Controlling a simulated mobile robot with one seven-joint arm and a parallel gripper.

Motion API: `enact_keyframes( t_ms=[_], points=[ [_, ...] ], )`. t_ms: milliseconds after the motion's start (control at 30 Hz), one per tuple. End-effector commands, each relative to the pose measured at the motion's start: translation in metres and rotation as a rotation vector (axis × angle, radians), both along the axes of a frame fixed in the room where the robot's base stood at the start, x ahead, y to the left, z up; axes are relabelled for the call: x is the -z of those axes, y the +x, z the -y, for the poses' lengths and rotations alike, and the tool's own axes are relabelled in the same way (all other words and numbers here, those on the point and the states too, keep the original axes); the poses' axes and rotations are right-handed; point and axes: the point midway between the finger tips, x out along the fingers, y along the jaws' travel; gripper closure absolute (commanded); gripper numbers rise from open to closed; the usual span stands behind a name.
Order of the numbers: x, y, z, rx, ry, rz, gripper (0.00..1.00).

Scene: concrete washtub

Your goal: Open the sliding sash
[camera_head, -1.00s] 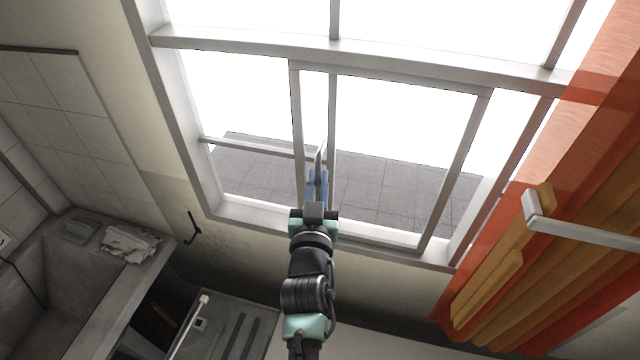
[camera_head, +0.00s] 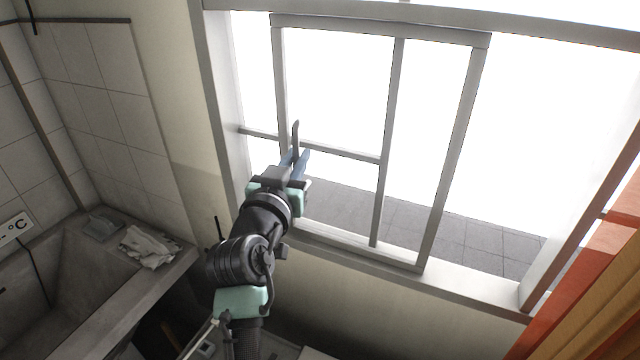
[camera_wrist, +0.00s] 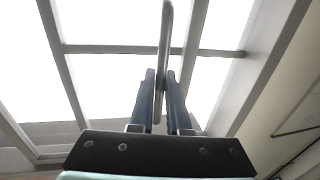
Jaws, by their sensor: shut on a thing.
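The sliding sash (camera_head: 453,150) is a grey-framed pane in the window, standing toward the left side of the opening. A wide gap lies between its right stile and the right jamb. Its upright bar handle (camera_head: 296,138) is on the left stile and also shows in the wrist view (camera_wrist: 166,35). My gripper (camera_head: 297,160) is shut on the handle. In the wrist view its two blue fingers (camera_wrist: 160,85) stand on either side of the bar.
The window's left jamb (camera_head: 222,100) is close to the left of my gripper. A concrete washtub (camera_head: 75,265) with a crumpled cloth (camera_head: 150,246) stands at lower left.

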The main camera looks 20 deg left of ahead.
Motion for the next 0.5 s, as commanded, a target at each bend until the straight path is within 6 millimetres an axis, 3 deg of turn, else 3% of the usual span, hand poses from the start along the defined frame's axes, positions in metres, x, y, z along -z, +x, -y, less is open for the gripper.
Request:
enact_keyframes(
  t_ms=[200,500],
  points=[
    [0.004,-0.001,-0.036,-0.007,0.001,0.004,1.0],
    [0.001,-0.001,-0.061,-0.004,0.0,0.002,1.0]
  ],
)
